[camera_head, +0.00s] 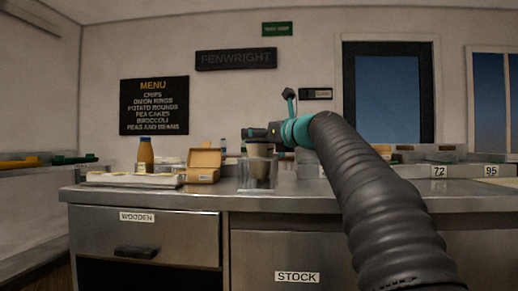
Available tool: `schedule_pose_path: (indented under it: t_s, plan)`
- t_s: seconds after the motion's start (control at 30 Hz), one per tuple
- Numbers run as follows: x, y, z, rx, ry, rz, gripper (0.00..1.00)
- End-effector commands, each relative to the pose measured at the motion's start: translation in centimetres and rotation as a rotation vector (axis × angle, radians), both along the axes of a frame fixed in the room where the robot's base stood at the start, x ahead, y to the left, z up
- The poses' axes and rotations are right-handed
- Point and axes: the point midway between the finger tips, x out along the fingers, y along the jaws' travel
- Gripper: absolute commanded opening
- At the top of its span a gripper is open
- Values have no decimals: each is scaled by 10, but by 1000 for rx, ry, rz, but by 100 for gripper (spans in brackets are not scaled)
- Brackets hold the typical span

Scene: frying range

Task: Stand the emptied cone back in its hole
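My gripper (262,136) is at the middle of the counter, at the end of my arm, which reaches in from the lower right. A pale cone or cup (260,150) shows directly below the gripper, with its rim at the fingers. Its lower part is inside or behind a clear stand (257,184) on the counter. I cannot tell whether the cone is seated in a hole or held just above it. The fingers are small and partly hidden, so their grip on the cone is unclear.
On the steel counter (300,190), an open cardboard box (203,165) stands left of the stand. A sauce bottle (145,155) and a white tray (133,180) are farther left. Clear bins with labels 72 and 95 (490,171) line the right. The counter's front edge is clear.

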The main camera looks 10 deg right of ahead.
Motion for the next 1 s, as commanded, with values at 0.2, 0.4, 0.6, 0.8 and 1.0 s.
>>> schedule_pose_path:
  t_s: [0.2, 0.4, 0.6, 0.8, 1.0]
  plan:
    - [0, 0, -19, 0, 0, 0, 0]
    - [0, 0, -19, 0, 0, 0, 0]
    - [0, 0, -21, 0, 1, 0, 92]
    - [0, 0, -21, 0, 1, 0, 94]
    - [0, 0, -18, 0, 0, 0, 94]
